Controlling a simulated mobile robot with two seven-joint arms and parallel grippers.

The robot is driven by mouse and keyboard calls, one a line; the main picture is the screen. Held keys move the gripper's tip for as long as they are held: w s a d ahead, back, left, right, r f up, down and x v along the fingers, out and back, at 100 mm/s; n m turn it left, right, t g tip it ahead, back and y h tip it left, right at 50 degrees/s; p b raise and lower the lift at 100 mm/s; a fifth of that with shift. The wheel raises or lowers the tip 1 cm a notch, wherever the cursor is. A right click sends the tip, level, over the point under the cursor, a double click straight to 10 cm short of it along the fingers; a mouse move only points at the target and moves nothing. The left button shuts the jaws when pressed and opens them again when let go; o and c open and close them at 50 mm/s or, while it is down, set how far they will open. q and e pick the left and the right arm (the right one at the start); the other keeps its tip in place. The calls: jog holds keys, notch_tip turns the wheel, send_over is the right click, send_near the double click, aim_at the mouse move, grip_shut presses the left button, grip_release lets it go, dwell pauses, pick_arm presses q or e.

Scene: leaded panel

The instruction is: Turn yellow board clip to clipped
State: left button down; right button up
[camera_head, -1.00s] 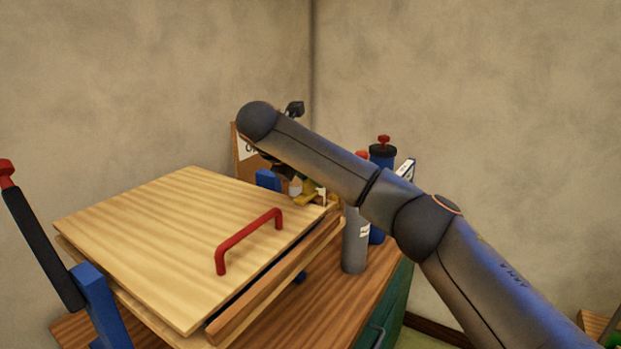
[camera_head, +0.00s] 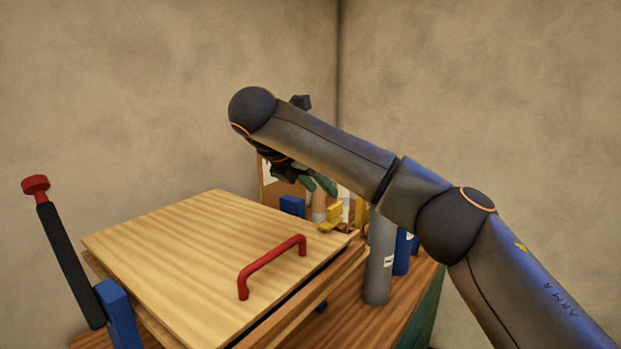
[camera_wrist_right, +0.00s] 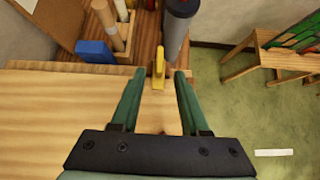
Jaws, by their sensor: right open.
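The yellow board clip (camera_head: 330,217) is at the far right corner of the pale wooden board (camera_head: 190,245). In the right wrist view the clip (camera_wrist_right: 158,68) stands up between and just beyond the fingertips, at the board's edge. My right gripper (camera_head: 318,187) is above and behind the clip in the head view, partly hidden by my own forearm. Its green fingers (camera_wrist_right: 159,80) are spread apart and empty in the wrist view. I cannot tell whether they touch the clip. My left gripper is not in view.
A red handle (camera_head: 272,265) rises from the board. A black lever with a red knob (camera_head: 36,186) stands at the left in a blue bracket (camera_head: 118,315). A grey cylinder (camera_head: 379,265) and a blue one (camera_head: 402,252) stand right of the board. A blue block (camera_wrist_right: 95,51) lies beyond it.

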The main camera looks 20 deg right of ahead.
jog(key=shift+v, duration=1.85)
